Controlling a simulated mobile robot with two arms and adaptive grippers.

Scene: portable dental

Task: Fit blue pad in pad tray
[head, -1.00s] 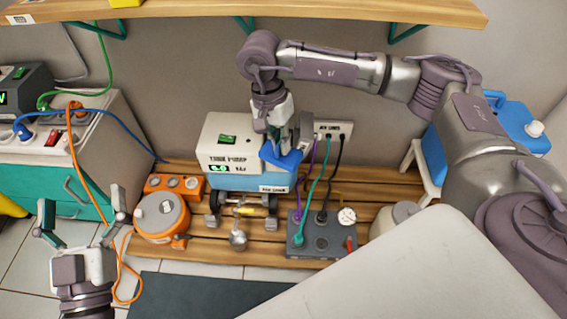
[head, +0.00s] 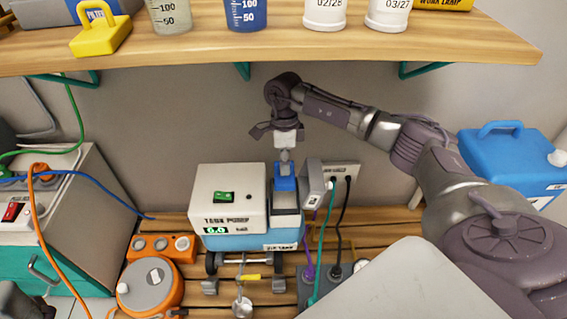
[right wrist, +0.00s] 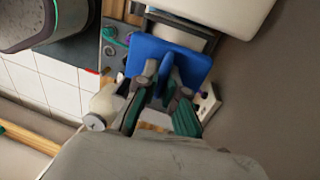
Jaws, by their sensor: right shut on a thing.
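The blue pad (head: 286,184) is held in my right gripper (head: 285,158), above the right side of the white pump unit (head: 228,197). In the right wrist view the pad (right wrist: 190,60) is a flat blue plate with an upright grip, and my right fingers (right wrist: 162,88) are shut on that grip. A grey recessed holder (head: 287,202), seemingly the pad tray, is just below the pad on the pump's right side. In the wrist view the pad covers part of this holder (right wrist: 180,27). Whether pad and holder touch, I cannot tell. My left gripper is not clearly visible.
A wooden shelf (head: 200,48) with bottles and boxes hangs above my right arm. A light grey flap (head: 316,182) stands close right of the pad, near the wall socket (head: 345,176) and its cables. An orange round device (head: 150,285) is at lower left.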

